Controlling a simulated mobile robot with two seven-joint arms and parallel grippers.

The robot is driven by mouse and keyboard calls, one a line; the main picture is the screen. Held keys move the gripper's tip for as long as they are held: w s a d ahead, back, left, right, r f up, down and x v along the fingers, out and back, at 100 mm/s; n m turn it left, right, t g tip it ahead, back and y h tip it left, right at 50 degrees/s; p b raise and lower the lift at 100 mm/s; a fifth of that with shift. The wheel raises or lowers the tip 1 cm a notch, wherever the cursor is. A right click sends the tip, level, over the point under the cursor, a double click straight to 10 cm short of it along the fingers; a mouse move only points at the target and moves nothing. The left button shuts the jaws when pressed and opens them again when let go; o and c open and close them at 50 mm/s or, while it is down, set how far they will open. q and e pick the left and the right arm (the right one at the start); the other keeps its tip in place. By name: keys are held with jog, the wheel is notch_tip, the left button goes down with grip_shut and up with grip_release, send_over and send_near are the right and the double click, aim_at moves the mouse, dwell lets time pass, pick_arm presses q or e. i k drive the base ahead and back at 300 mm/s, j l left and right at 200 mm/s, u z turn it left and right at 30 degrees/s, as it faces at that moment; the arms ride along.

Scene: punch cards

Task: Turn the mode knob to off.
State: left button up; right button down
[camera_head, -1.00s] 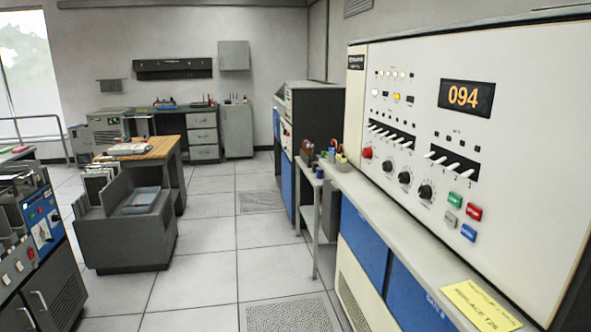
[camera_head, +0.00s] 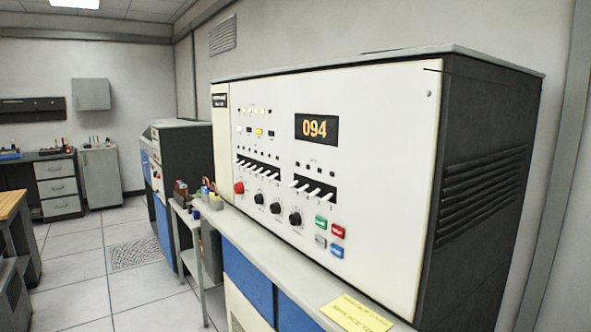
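A large cream control panel (camera_head: 380,150) fills the right half of the head view. Its lower part carries several black round knobs in a row: a left one (camera_head: 259,198), a middle one (camera_head: 275,208) and a right one (camera_head: 295,218). A red round button (camera_head: 239,187) sits left of them. The knob labels are too small to read, so I cannot tell which is the mode knob or where it points. An orange display (camera_head: 316,128) reads 094. Neither of my grippers is in view.
A grey ledge (camera_head: 262,253) runs below the panel, with a yellow note (camera_head: 356,314) at its near end. Several small items stand on a side table (camera_head: 187,222) at the ledge's far end. The tiled floor (camera_head: 90,263) at left is clear.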

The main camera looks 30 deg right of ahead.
aim_at(239, 190)
jog(key=i+j+z, duration=0.15)
jog(key=i+j, duration=0.35)
jog(key=i, duration=0.2)
jog(key=i+j+z, duration=0.2)
jog(key=i+j, duration=0.4)
jog(key=i, duration=0.1)
